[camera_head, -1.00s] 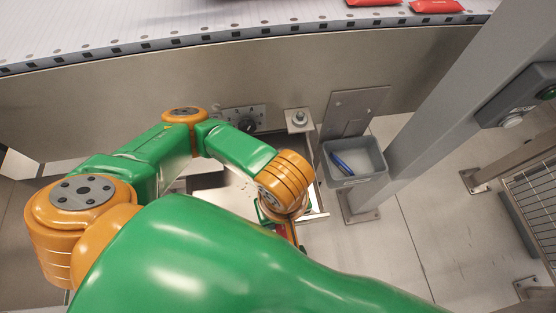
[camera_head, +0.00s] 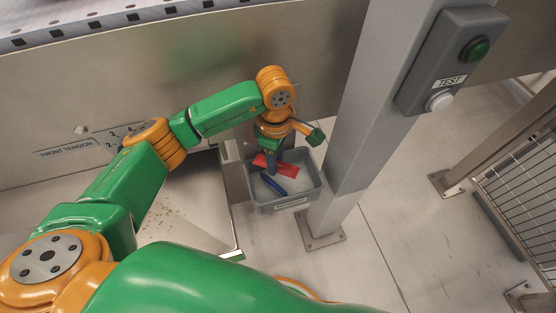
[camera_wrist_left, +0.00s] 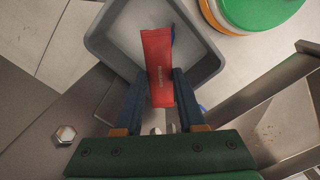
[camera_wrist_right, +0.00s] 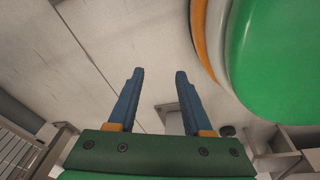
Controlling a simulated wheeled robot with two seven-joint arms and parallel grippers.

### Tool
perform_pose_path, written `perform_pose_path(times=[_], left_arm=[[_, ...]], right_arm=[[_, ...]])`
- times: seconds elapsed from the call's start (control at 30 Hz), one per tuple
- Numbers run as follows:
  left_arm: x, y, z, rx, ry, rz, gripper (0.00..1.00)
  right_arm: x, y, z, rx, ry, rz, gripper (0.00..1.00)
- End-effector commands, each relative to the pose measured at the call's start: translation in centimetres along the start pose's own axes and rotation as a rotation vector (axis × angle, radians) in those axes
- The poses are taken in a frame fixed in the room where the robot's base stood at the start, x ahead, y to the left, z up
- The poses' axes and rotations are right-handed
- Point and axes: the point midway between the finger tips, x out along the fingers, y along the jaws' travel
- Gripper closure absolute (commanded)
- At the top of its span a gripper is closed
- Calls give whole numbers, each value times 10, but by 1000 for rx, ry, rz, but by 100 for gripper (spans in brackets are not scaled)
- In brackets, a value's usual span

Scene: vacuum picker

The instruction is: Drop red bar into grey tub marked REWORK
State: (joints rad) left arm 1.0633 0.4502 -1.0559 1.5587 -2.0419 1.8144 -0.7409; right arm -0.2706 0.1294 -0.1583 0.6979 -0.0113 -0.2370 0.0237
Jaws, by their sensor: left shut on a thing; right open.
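The red bar (camera_head: 276,166) is between the fingers of my left gripper (camera_head: 272,160), over the grey tub (camera_head: 290,204). The left wrist view shows the red bar (camera_wrist_left: 159,68) clasped between the blue fingers of the left gripper (camera_wrist_left: 158,85), with the tub (camera_wrist_left: 101,38) behind it. The tub's front carries a small label, too small to read. A blue item (camera_head: 274,185) lies inside the tub. In the right wrist view my right gripper (camera_wrist_right: 157,75) is open and empty above the floor; it is not seen in the head view.
A grey post (camera_head: 362,110) with a TEST button box (camera_head: 450,62) stands just right of the tub. A steel machine panel (camera_head: 200,60) is behind. A metal tray (camera_head: 190,205) lies left of the tub. A wire rack (camera_head: 525,190) stands at far right.

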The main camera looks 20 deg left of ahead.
Motion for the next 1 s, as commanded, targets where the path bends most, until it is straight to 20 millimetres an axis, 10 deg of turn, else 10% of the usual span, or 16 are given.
perform_pose_path(times=[0.43, 0.47, 0.57, 1.0], left_arm=[[19, 0, 0, 2, 0, 0, 100], [19, 0, 0, 2, 0, 0, 56], [19, 0, 0, 2, 0, 0, 29], [-8, 1, 0, 3, -1, 4, 26]], right_arm=[[8, -10, -12, 0, -2, -14, 50], [8, -10, -12, 0, -2, -14, 50], [8, -10, -12, 0, -2, -14, 50], [3, -7, -7, -1, -6, -11, 50]])
